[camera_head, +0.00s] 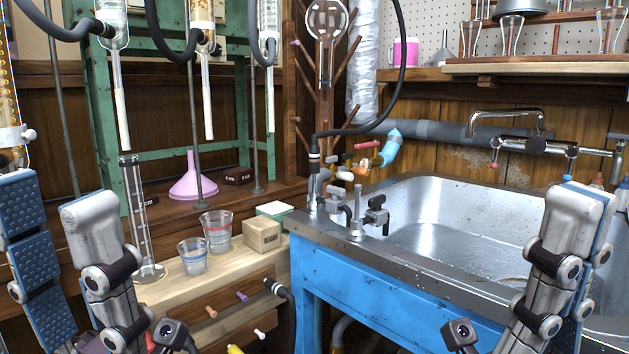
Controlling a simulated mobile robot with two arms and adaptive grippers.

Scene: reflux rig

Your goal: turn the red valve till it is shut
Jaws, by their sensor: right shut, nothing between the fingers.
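A small red handle (367,145) shows among the pipe fittings at the back left corner of the sink. I take it to be the red valve; it is too small to tell how far it is turned. My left gripper (54,195) is at the lower left, its two fingers apart, one showing a blue ribbed pad, with nothing between them. My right gripper (592,205) is at the lower right, in front of the sink, shut and empty, partly cut off by the picture edge. Both grippers are well apart from the red handle.
The metal sink (425,262) sits on a blue frame (385,300). Grey taps (357,215) stand on its left rim. A wooden bench holds beakers (217,231), a small box (262,235) and a glass cylinder (137,215). A black hose (400,60) hangs above the fittings.

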